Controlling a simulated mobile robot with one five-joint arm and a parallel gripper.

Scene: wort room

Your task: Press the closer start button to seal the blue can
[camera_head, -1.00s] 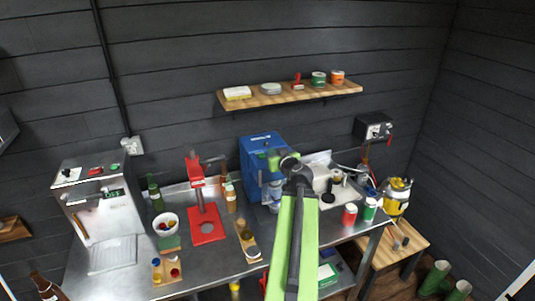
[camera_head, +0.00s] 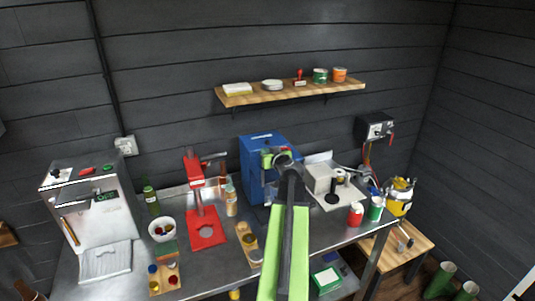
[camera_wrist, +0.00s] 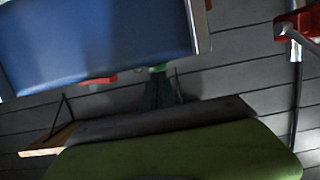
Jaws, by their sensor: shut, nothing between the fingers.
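The blue machine (camera_head: 257,150), which I take for the closer, stands at the back of the metal bench against the dark wall. My gripper (camera_head: 268,161) is at its front right side in the head view, a small green end beyond my dark wrist. It is shut and empty. I cannot tell whether it touches the machine. In the wrist view the machine's blue casing (camera_wrist: 100,40) fills the upper left, with a small red part (camera_wrist: 102,80) below its edge. I cannot tell whether that part is a button. No blue can is clearly visible; my arm covers the machine's lower front.
A red press (camera_head: 205,225) stands left of the machine, with a small bottle (camera_head: 231,200) between them. A white-grey device (camera_head: 325,185), a red can (camera_head: 355,214) and a green can (camera_head: 376,208) are on the right. A wooden shelf (camera_head: 300,93) hangs above.

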